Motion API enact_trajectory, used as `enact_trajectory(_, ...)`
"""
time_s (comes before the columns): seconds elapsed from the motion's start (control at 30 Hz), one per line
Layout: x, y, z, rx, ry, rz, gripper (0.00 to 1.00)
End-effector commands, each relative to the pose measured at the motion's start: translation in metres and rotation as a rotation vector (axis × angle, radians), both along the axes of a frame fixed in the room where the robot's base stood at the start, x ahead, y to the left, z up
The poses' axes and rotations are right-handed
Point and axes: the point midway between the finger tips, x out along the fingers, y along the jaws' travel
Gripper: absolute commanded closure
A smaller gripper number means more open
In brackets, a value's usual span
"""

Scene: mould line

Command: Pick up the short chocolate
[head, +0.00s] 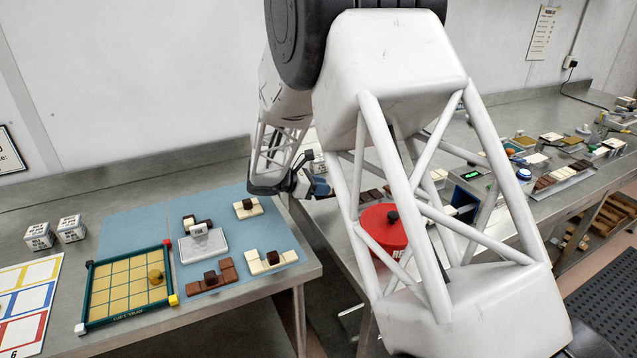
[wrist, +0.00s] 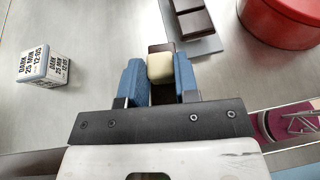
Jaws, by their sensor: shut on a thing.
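In the wrist view my gripper (wrist: 160,80) has its two blue fingers closed on a small chocolate (wrist: 161,66). The chocolate has a cream block nearest the camera and a dark brown part behind it. Its full length and underside are hidden. In the head view my gripper (head: 318,187) shows as a bit of blue beyond the right edge of the blue mat, mostly hidden by my arm. The chocolate in it cannot be made out there.
A dark chocolate bar (wrist: 197,22) on a grey plate and a red tin (wrist: 284,18) lie just beyond the gripper. A printed white cube (wrist: 45,67) stands left. In the head view, several chocolates and a gridded tray (head: 87,290) occupy the blue mat (head: 125,232).

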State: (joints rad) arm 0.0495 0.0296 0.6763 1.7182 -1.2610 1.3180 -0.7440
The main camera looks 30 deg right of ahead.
Motion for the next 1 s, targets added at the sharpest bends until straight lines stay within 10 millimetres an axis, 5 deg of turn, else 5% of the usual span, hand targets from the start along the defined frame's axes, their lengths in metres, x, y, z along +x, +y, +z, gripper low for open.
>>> enact_trajectory(0.5,-0.084,0.023,0.008,0.000,0.001,0.000,0.95)
enact_trajectory(1.0,-0.108,0.029,0.010,0.000,0.000,-0.001,0.95)
